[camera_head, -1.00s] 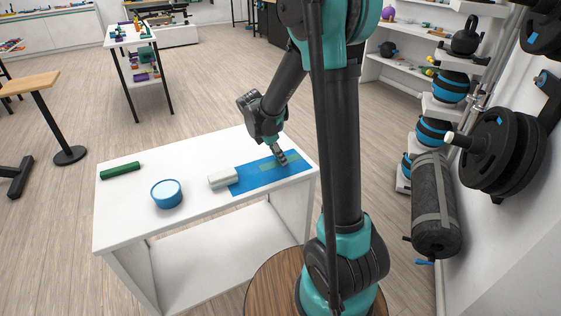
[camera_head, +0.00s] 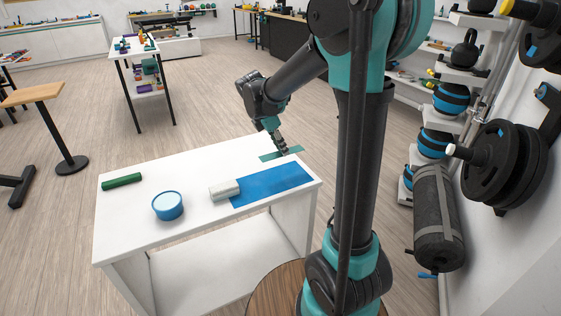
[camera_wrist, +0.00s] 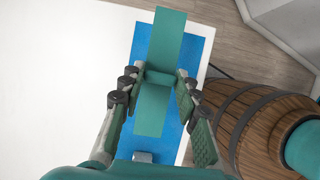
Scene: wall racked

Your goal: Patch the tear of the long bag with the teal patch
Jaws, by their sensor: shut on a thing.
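The teal patch (camera_head: 268,157) is a flat strip held in my gripper (camera_head: 283,150), above the far edge of the white table. In the wrist view, my gripper (camera_wrist: 158,80) is shut on the teal patch (camera_wrist: 166,38) across its middle, and both ends stick out. The blue sheet (camera_head: 275,184) lies below it on the table. The long bag (camera_head: 434,215) is dark grey with lighter bands and hangs upright by the right wall, well away from my gripper. I cannot make out a tear on its visible side.
The white table (camera_head: 130,225) bears a pale roll (camera_head: 224,190) at the sheet's left end, a blue bowl (camera_head: 168,207) and a dark green cylinder (camera_head: 122,181). Black weight plates (camera_head: 495,165) stick out beside the bag. A rack with blue-banded balls (camera_head: 450,99) stands behind it.

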